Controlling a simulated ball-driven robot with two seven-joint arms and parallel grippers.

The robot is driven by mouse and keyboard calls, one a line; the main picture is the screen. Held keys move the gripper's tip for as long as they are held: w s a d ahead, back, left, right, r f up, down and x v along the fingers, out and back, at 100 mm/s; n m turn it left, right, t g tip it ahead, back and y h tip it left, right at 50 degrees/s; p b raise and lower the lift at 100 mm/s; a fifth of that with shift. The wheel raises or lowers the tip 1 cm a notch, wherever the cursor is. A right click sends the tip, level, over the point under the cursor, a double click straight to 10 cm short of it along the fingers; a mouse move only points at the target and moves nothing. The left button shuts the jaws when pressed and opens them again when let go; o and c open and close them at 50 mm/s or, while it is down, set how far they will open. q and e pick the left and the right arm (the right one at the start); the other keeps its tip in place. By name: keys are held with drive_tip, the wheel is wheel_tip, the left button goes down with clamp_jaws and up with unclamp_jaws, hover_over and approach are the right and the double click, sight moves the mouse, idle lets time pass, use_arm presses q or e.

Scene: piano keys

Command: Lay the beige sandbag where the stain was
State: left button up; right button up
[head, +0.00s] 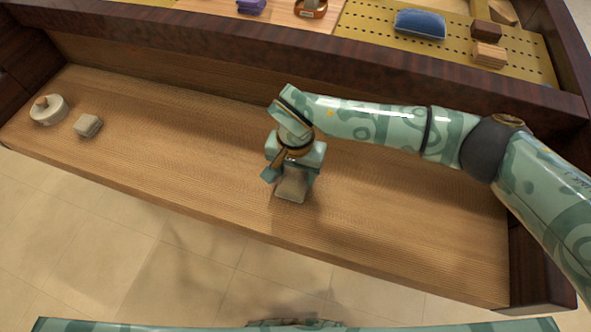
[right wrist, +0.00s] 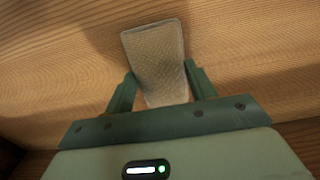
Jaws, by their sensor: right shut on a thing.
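The beige sandbag (right wrist: 156,58) is a small flat bag with a woven face, held between the fingers of my right gripper (right wrist: 158,90). In the head view the sandbag (head: 291,187) shows just below my right gripper (head: 290,178), over the middle of the wooden keybed. My right gripper is shut on it. I cannot tell whether the bag touches the wood. No stain shows on the bare wood in view. My left gripper is out of view.
A round cream object with a brown knob (head: 48,109) and a small grey-beige block (head: 88,126) sit at the keybed's left end. A dark wooden rail (head: 330,62) runs behind. Beyond it are a blue cushion-like item (head: 420,23) and wooden blocks (head: 489,55). Bare wood lies either side of my gripper.

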sight(295, 172)
drive_tip(key=shift+f, duration=0.15)
drive_tip(key=o, duration=1.2)
drive_tip(key=shift+o, duration=0.2)
use_arm(q)
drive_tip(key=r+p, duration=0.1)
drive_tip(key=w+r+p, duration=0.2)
drive_tip(key=p, duration=0.1)
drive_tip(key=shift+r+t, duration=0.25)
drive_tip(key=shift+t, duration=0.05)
use_arm(e)
wheel_tip(295, 172, up, 12)
drive_tip(key=shift+r, duration=0.2)
